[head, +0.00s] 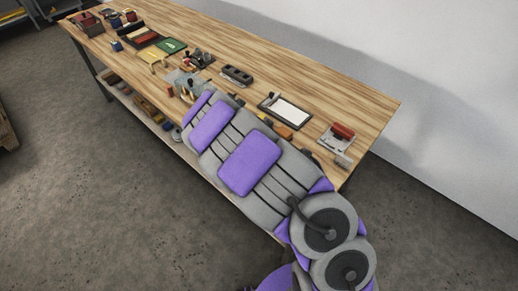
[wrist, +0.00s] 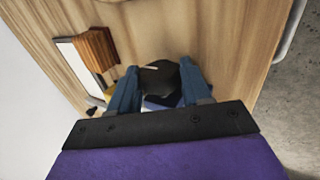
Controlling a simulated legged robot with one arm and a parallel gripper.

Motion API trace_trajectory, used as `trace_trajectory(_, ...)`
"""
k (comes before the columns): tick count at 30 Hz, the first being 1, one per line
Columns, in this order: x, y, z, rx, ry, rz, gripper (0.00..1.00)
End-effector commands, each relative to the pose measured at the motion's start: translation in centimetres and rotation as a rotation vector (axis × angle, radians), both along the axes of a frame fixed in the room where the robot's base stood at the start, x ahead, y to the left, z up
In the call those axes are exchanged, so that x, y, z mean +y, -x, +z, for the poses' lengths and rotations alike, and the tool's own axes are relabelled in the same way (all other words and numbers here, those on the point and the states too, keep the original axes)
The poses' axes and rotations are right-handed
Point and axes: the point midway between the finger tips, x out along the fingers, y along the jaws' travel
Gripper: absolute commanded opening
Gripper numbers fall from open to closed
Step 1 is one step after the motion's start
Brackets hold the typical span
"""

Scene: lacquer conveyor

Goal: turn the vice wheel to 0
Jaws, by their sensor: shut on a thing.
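In the wrist view my gripper (wrist: 160,88) has its two blue-grey fingers on either side of a dark, rounded part, which I take for the vice wheel (wrist: 160,76). The fingers are shut on it. A short pale line shows on its top. A dark blue part (wrist: 165,101) shows just below the wheel, between the fingers. The rest of the vice is mostly hidden by the fingers and gripper body, and I cannot read any scale. In the head view my arm covers the gripper and the wheel.
The wooden bench (head: 345,100) carries a clipboard with white paper (head: 287,110), a red-topped device (head: 341,134) and a dark grey block (head: 236,75). Several small items stand at the far end. An orange-brown block (wrist: 97,48) is beside the gripper. The bench's front edge drops to the floor.

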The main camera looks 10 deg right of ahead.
Motion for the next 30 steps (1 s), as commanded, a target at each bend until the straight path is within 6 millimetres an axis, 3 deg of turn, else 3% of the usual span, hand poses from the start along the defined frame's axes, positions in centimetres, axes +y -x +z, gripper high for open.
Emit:
trace_trajectory(16, 0.19, -0.10, 0.06, -0.016, 0.016, 0.002, 0.17)
trace_trajectory(17, 0.19, -0.10, 0.06, -0.015, 0.016, 0.003, 0.51)
trace_trajectory(24, 0.13, -0.02, 0.04, -0.014, 0.016, 0.001, 0.73)
trace_trajectory(30, 0.06, 0.02, 0.02, -0.013, 0.016, 0.001, 0.73)
